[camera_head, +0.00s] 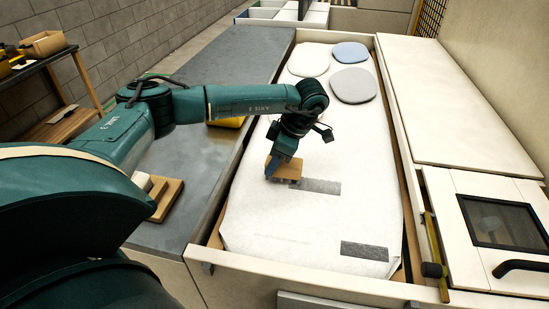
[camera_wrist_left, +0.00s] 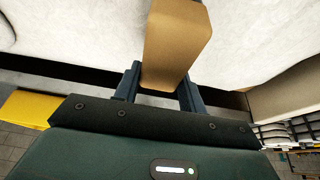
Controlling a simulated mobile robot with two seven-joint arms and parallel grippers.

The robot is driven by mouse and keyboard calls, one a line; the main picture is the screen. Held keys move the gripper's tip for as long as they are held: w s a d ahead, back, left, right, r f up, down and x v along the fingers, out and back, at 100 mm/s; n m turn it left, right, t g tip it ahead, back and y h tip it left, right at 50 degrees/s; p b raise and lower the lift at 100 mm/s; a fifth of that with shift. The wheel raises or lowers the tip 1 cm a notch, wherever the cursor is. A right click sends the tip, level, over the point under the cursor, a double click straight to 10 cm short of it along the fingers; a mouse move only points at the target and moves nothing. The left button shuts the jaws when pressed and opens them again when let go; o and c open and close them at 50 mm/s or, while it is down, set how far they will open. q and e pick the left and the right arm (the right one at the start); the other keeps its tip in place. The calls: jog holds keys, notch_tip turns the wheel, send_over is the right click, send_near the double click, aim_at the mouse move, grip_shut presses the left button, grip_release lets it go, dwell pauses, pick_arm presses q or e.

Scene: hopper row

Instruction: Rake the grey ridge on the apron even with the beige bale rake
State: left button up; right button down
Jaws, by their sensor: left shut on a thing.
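My left gripper (camera_head: 281,166) is over the white apron (camera_head: 330,120), left of its middle. It is shut on the beige bale rake (camera_head: 288,169), a block-like piece. In the left wrist view the rake (camera_wrist_left: 176,45) sits between the two dark fingers (camera_wrist_left: 160,78) and reaches out past them. A grey speckled strip (camera_head: 318,187) lies on the apron just right of the rake's lower edge. It looks like the grey ridge, and its left end is close to the rake. Whether they touch I cannot tell. A second, darker grey strip (camera_head: 365,250) lies nearer the front. My right gripper is not in view.
White, blue (camera_head: 350,52) and grey (camera_head: 353,85) rounded pads lie at the apron's far end. A raised pale rim (camera_head: 398,140) borders the apron. A grey counter (camera_head: 225,85) with a yellow item (camera_head: 227,122) is on the left. A dark-windowed panel (camera_head: 503,223) is at right.

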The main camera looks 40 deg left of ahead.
aim_at(296, 163)
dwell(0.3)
pick_arm(q)
jog(key=shift+f, duration=0.1)
jog(key=shift+f+b, duration=0.6)
jog(key=shift+f, duration=0.2)
jog(key=shift+r, duration=0.1)
jog(key=shift+d, duration=0.1)
jog(key=shift+w+d, duration=0.45)
jog(key=shift+d, duration=0.4)
jog(key=shift+w+d, duration=0.4)
jog(key=shift+d, duration=0.45)
jog(key=shift+w+d, duration=0.1)
jog(key=shift+d, duration=0.2)
